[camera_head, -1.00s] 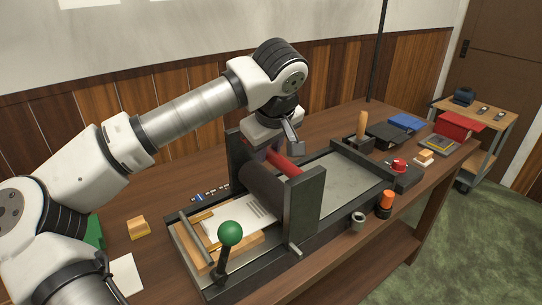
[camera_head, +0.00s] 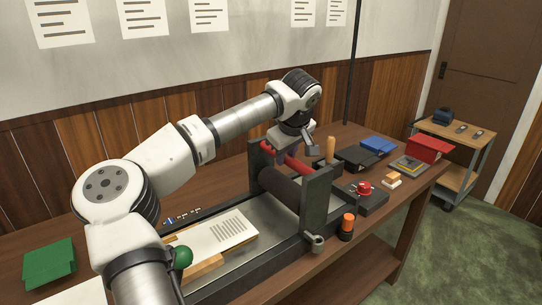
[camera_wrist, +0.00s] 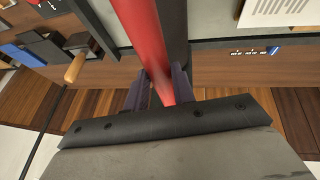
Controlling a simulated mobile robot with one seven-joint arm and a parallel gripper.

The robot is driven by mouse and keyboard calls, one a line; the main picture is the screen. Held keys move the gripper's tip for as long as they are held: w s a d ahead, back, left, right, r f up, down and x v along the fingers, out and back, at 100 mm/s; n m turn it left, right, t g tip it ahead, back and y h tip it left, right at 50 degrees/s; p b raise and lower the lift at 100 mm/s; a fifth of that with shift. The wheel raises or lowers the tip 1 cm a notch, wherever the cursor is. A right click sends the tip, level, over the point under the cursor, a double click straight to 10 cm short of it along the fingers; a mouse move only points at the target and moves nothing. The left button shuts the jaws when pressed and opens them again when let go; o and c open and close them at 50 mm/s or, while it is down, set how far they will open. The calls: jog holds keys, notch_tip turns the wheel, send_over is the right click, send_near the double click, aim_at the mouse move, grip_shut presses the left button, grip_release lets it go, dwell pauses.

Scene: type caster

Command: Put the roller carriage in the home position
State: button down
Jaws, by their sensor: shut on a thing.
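The roller carriage has two dark side plates (camera_head: 317,203), a dark roller (camera_head: 282,187) and a red bar (camera_head: 268,161). It stands near the right end of the press bed (camera_head: 262,254). My gripper (camera_head: 284,153) is shut on the red bar, above the far side of the carriage. In the wrist view, my gripper's two dark fingers (camera_wrist: 160,88) sit on either side of the red bar (camera_wrist: 140,25), with the dark roller (camera_wrist: 173,35) beside it. A home mark is not clearly visible.
A printed sheet (camera_head: 212,235) lies on the bed, left of the carriage. A green-knobbed lever (camera_head: 183,257) stands at the near left. An orange-capped item (camera_head: 347,225) and a red button (camera_head: 364,188) are right of the carriage. A wooden handle (camera_head: 331,148) stands behind.

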jog(key=w+d, duration=0.1)
jog(key=d, duration=0.1)
jog(key=w+d+p, duration=0.1)
jog(key=w+d, duration=0.1)
jog(key=shift+w+d+r, duration=0.2)
jog(key=shift+d, duration=0.05)
jog(key=c, duration=1.6)
grip_release()
jog(key=o, duration=0.4)
jog(key=shift+w+d+f, duration=0.1)
jog(key=shift+d, duration=0.05)
jog(key=shift+o, duration=0.2)
jog(key=b+v, duration=0.2)
jog(key=v, duration=1.2)
jog(key=shift+f, duration=0.1)
